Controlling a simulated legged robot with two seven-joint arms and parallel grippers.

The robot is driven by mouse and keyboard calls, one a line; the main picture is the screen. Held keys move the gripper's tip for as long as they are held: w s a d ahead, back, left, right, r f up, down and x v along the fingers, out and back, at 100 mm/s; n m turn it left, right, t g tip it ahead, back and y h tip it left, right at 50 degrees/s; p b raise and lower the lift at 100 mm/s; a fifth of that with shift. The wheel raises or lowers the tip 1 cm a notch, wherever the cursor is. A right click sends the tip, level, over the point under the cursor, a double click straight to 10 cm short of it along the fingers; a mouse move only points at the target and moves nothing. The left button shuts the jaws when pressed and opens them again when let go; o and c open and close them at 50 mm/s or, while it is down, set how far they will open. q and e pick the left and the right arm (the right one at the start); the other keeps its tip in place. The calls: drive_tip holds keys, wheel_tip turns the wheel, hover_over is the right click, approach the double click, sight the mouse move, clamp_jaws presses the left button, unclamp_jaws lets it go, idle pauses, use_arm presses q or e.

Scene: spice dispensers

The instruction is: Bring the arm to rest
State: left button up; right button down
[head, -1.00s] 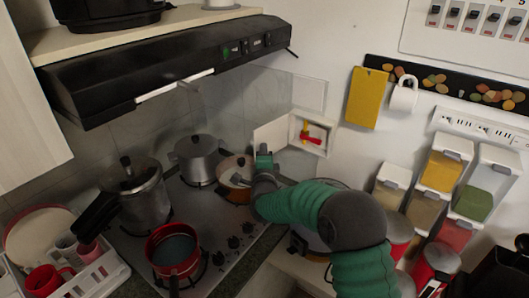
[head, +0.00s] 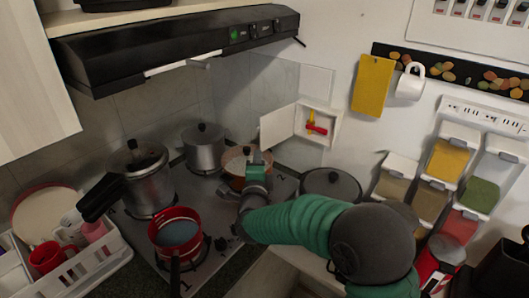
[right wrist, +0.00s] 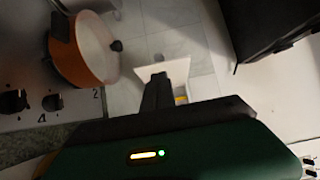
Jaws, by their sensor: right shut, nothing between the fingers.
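My right arm comes in from the lower right in the head view, with a green sleeve and a dark grey joint. It reaches left over the counter and ends near the stove. My right gripper (head: 257,160) is in front of the orange pot (head: 234,164) and overlaps it in the picture. In the right wrist view the dark fingers (right wrist: 158,88) are together with nothing between them, and the orange pot (right wrist: 85,48) is at upper left. I cannot tell the gap between the gripper and the pot. My left gripper is not in view.
The stove (head: 220,226) holds a pressure cooker (head: 145,183), a steel pot (head: 204,150) and a red saucepan (head: 176,234). A lidded pan (head: 331,186) is beside the arm. An open wall box (head: 318,125) and spice dispensers (head: 448,163) are on the wall. The range hood (head: 180,52) hangs above.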

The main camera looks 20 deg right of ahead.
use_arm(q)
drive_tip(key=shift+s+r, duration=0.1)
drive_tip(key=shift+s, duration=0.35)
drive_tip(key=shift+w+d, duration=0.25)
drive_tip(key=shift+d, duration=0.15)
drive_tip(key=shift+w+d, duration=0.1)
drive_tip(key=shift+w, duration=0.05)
use_arm(e)
drive_tip(key=s+a+f+n+g+y, duration=0.3)
drive_tip(key=s+f+n+g+y, duration=0.25)
drive_tip(key=s+f+n, duration=0.5)
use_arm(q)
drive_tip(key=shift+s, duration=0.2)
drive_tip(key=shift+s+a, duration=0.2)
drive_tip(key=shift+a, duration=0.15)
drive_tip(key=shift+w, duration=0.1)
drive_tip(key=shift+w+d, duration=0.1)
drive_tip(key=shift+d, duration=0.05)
use_arm(e)
drive_tip(key=s+d+f+n+g, duration=0.1)
drive_tip(key=s+f+n+g, duration=0.3)
drive_tip(key=s, duration=0.8)
drive_tip(key=s+d+f+n+g, duration=0.2)
drive_tip(key=s+f+n+g, duration=0.3)
drive_tip(key=s, duration=0.7)
wheel_tip(320, 180, down, 2)
drive_tip(key=shift+s+d+f+n+y, duration=0.15)
drive_tip(key=shift+n+y, duration=0.2)
drive_tip(key=shift+n, duration=0.9)
